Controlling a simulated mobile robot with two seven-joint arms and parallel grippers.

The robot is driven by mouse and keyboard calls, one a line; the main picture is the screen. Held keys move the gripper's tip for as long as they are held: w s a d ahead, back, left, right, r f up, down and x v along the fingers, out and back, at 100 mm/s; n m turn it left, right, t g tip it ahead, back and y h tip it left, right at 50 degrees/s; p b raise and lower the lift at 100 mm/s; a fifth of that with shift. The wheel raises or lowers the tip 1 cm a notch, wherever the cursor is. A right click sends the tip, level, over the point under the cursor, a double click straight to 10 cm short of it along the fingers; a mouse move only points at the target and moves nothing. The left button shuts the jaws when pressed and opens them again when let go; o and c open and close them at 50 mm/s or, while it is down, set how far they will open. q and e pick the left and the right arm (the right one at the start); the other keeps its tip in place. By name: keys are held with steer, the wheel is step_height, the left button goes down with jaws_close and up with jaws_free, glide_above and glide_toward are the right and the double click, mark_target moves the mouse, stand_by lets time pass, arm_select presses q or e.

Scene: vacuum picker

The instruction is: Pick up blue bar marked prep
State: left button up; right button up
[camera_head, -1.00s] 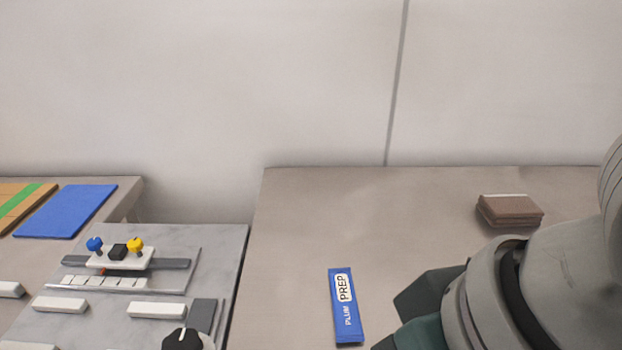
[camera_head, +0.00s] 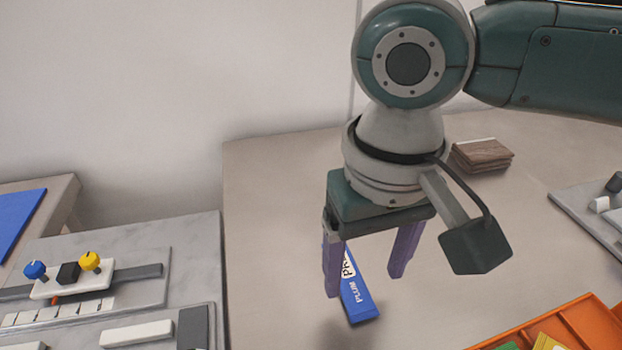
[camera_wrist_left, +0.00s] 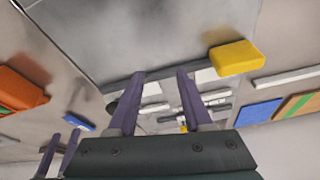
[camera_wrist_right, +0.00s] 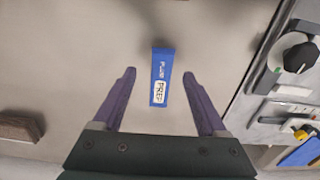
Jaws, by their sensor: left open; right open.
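The blue bar (camera_head: 357,296) with a white PREP label lies flat on the brown table, partly hidden by my right gripper in the head view. My right gripper (camera_head: 366,282) points down above the bar, with purple fingers open. In the right wrist view the bar (camera_wrist_right: 162,77) lies between and slightly beyond the open fingertips (camera_wrist_right: 160,72), apart from both. My left gripper (camera_wrist_left: 163,74) shows open and empty in the left wrist view, over a grey panel. The bar also shows small and blue at the left of that view (camera_wrist_left: 79,121).
A brown block (camera_head: 482,156) sits at the back right of the table. An orange tray (camera_head: 577,322) with coloured items is at front right. A grey panel with knobs (camera_head: 190,262) stands left of the table. A yellow block (camera_wrist_left: 236,57) is near my left gripper.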

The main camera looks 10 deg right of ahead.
mark_target(358, 295)
step_height(358, 295, down, 4)
steer(key=shift+a+r+b, duration=0.15)
steer(key=shift+b, duration=0.2)
jaws_close()
stand_by(0.4)
